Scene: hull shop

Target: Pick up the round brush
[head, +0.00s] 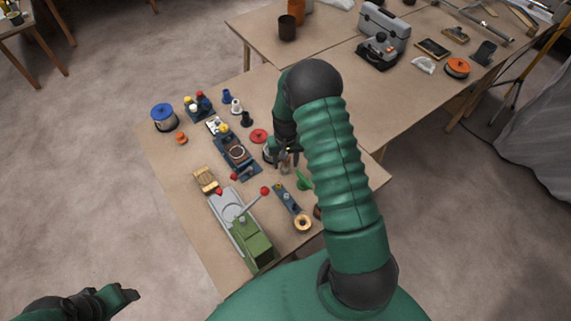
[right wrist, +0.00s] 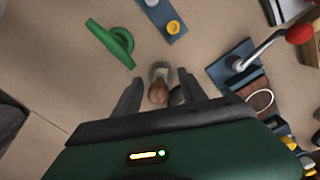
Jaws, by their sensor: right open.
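In the right wrist view the round brush (right wrist: 158,91), which I take to be the piece with a brown rounded top and a pale grey part beyond it, stands between my right fingers. My right gripper (right wrist: 159,78) is open, with one finger on each side of it. I cannot tell whether either finger touches it. In the head view my right gripper (head: 288,157) is low over the table's right part, and the brush there is small and partly hidden. My left gripper (head: 122,294) is at the lower left, off the table, with its jaws unclear.
A green tool (right wrist: 108,44) lies close left of the brush in the wrist view. A green-and-grey machine (head: 254,246) has a red-knobbed lever. A blue-topped pot (head: 163,113) stands far left.

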